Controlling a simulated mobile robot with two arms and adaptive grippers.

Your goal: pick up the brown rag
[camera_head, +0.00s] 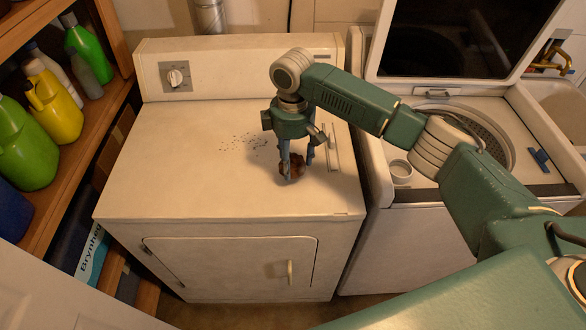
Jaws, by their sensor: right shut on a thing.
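The brown rag (291,166) is a small crumpled bundle on or just above the white top of the dryer (190,185). My right gripper (298,168) comes down over it from above, with its blue-grey fingers on either side. The right gripper is shut on the rag. Whether the rag still touches the dryer top is hard to tell. My left gripper does not show.
Dark specks (250,141) and a pale rack-like piece (330,148) lie on the dryer top. A wooden shelf (100,115) with bottles stands left. The dryer top's left part is clear.

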